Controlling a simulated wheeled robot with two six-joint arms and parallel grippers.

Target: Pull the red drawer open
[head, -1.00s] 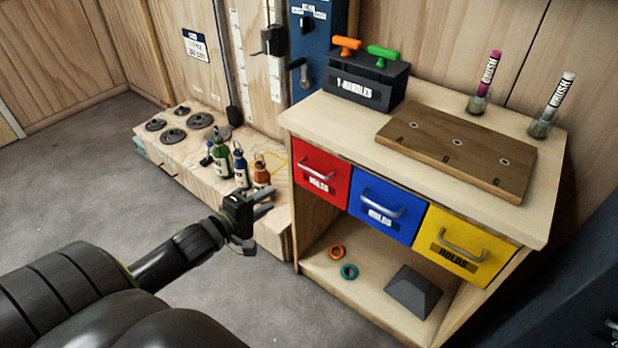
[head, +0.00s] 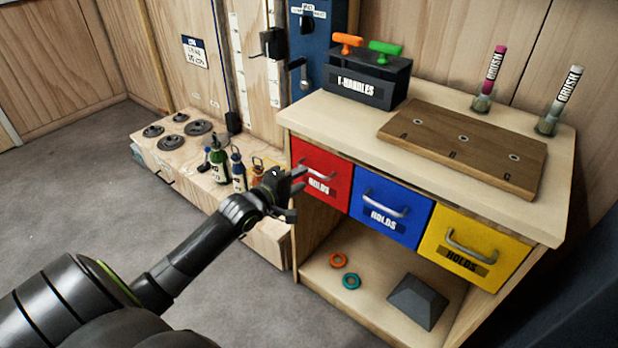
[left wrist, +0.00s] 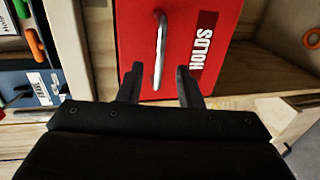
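The red drawer (head: 322,186) is the leftmost of three drawers under the bench top, and its front looks flush with the others. It has a silver bar handle (head: 318,173) and a dark HOLDS label. My left gripper (head: 296,184) is just in front of its left part. In the left wrist view the red drawer (left wrist: 210,20) fills the upper middle, and its handle (left wrist: 160,45) runs upright. The open fingers of my left gripper (left wrist: 160,88) lie to either side of the handle's lower end, with gaps at both sides. My right gripper is not in view.
A blue drawer (head: 392,208) and a yellow drawer (head: 474,246) sit to the right. An open shelf below holds an orange ring (head: 338,260), a teal ring (head: 351,281) and a grey pyramid block (head: 417,302). Bottles stand on a low wooden box (head: 158,155) at the left.

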